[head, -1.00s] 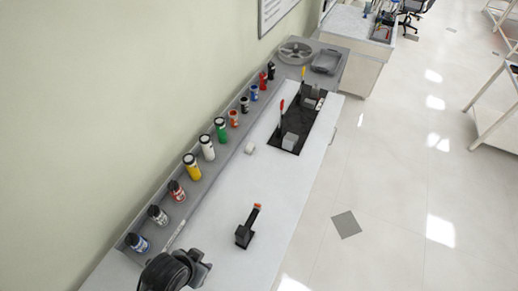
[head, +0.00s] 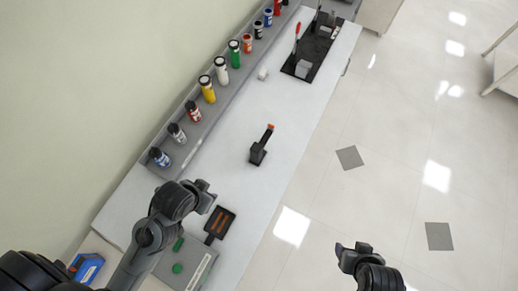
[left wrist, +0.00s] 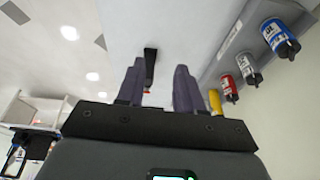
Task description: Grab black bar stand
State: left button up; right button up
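The black bar stand (head: 258,154), a small black block with a leaning bar and an orange-red tip, stands on the white tabletop (head: 235,120) in the head view. In the left wrist view the stand (left wrist: 150,66) shows beyond and between the fingers, apart from them. My left gripper (head: 208,194) is open and empty, near the shelf side and closer to my body than the stand. Its spread fingers fill the middle of the left wrist view (left wrist: 159,88). My right gripper (head: 353,247) is over the floor right of the table; its fingers look apart and empty.
A shelf of several bottles (head: 208,89) runs along the wall side. A black mat (head: 311,55) with tools lies at the far end, near a small white roll (head: 263,74). A dark tray (head: 219,222) and a blue box (head: 86,268) are near my left arm. Tabletop around the stand is clear.

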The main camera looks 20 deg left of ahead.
pick_arm(q)
jog(key=o, duration=0.7)
jog(key=shift+s, duration=0.1)
